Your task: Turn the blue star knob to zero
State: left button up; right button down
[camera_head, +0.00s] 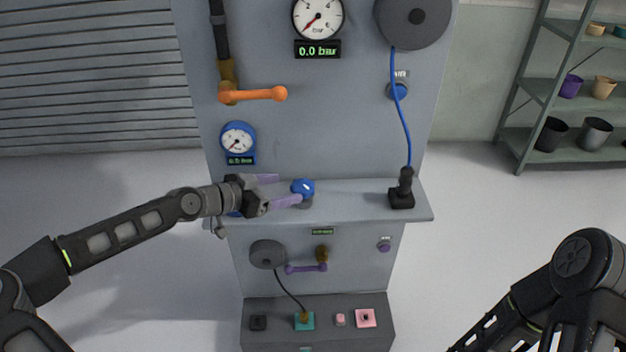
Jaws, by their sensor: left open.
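A blue knob (302,187) stands on the grey ledge (350,200) of the panel. Its star shape and its mark are too small to tell. My left gripper (283,190) reaches in from the left, with its purple fingers open and pointing right. The fingertips are close to the knob's left side, and the nearer finger overlaps its lower edge in the view. I cannot tell whether they touch. A small blue gauge (238,138) above reads about 0.0 bar. My right arm shows at the lower right, but its gripper is out of view.
An orange lever (254,94) and a white gauge (318,17) are on the upright panel. A blue cable (401,110) runs to a black plug (402,190) on the ledge's right. A purple lever (306,268) sits below. The ledge is clear between knob and plug.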

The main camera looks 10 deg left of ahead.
aim_at(302, 185)
pick_arm(q)
jog(key=shift+s+a, duration=0.15)
jog(key=x, duration=0.3)
jog(key=p+x, duration=0.1)
jog(key=x, duration=0.2)
jog(key=shift+w+d+r, duration=0.1)
jog(key=shift+w+d, duration=0.15)
jog(key=shift+w, duration=0.05)
jog(key=shift+w+d+f, duration=0.35)
jog(key=shift+w+f, duration=0.05)
jog(key=shift+w, duration=0.1)
jog(key=shift+c, duration=0.5)
jog(key=c, duration=1.3)
